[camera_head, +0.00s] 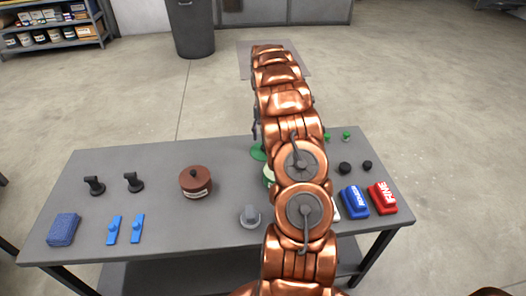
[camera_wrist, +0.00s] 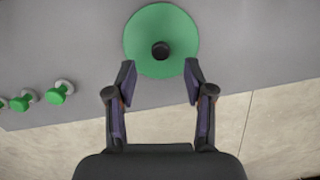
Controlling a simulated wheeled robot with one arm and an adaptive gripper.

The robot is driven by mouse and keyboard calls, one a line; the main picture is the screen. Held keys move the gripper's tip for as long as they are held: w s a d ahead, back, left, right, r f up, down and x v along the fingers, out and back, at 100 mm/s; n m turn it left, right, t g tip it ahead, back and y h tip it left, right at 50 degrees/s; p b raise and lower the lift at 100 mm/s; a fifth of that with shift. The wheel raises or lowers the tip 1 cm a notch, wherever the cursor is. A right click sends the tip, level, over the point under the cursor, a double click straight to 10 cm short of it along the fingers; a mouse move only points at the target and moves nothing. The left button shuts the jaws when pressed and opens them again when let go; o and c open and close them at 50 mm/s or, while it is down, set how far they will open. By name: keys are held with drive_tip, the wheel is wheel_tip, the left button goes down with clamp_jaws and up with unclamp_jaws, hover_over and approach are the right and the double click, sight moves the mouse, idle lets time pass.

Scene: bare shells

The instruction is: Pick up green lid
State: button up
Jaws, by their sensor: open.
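The green lid (camera_wrist: 160,25) is a flat round disc with a dark knob (camera_wrist: 161,51) at its middle, lying on the grey table. In the wrist view it is near the top centre. My gripper (camera_wrist: 158,75) is open and empty, its two fingers spread at the lid's near edge with the knob ahead of and between them. I cannot tell the height gap. In the head view the green lid (camera_head: 257,152) shows only in part at the far side of the table, because my arm covers much of it.
On the grey table (camera_head: 160,240), a brown lidded pot (camera_head: 196,181) stands left of my arm, with a grey knobbed piece (camera_head: 250,216) nearer. Blue (camera_head: 354,201) and red (camera_head: 382,197) blocks lie right. Small green knobs (camera_wrist: 60,92) sit left of the lid in the wrist view.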

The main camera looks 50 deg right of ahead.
drive_tip(key=f, duration=0.3)
drive_tip(key=f+p, duration=0.1)
drive_tip(key=shift+s+a+f, duration=0.2)
drive_tip(key=shift+a+f, duration=0.1)
drive_tip(key=shift+f, duration=0.1)
clamp_jaws()
